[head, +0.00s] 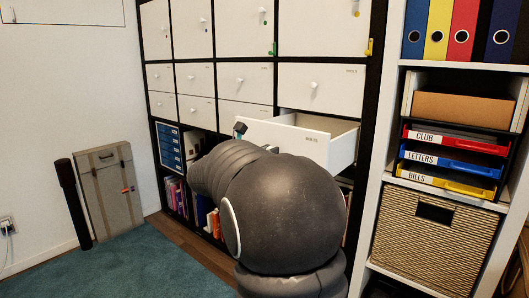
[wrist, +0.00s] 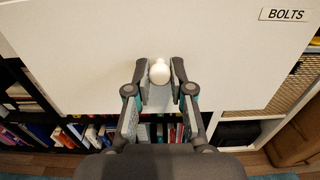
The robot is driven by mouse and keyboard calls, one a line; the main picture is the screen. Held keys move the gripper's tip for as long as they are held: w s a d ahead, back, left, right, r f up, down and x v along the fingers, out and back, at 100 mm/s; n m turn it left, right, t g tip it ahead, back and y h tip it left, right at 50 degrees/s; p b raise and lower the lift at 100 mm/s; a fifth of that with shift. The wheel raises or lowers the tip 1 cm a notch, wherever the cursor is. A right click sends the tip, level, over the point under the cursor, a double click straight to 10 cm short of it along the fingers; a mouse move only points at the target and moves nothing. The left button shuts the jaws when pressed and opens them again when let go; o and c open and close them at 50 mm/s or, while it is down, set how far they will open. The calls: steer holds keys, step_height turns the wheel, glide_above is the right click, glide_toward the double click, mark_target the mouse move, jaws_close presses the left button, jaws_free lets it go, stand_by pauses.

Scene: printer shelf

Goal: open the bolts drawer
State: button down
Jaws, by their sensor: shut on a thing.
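The bolts drawer (head: 283,136) is white and stands pulled out from the shelf unit in the head view, with its open interior showing behind the front. Its front (wrist: 90,50) fills the upper wrist view, and the label BOLTS (wrist: 286,15) is at the upper right. My gripper (wrist: 160,74) is shut on the drawer's round white knob (wrist: 160,70), with one finger on each side. In the head view my arm hides the knob and most of the gripper.
Closed white drawers (head: 320,88) sit above the open one. Books (wrist: 90,132) stand on the shelf below. To the right, a white shelf holds letter trays (head: 450,163) and a wicker basket (head: 432,245). A folded grey case (head: 108,190) leans at the left wall.

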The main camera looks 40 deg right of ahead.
steer(key=c, duration=1)
jaws_free()
steer(key=v, duration=1.2)
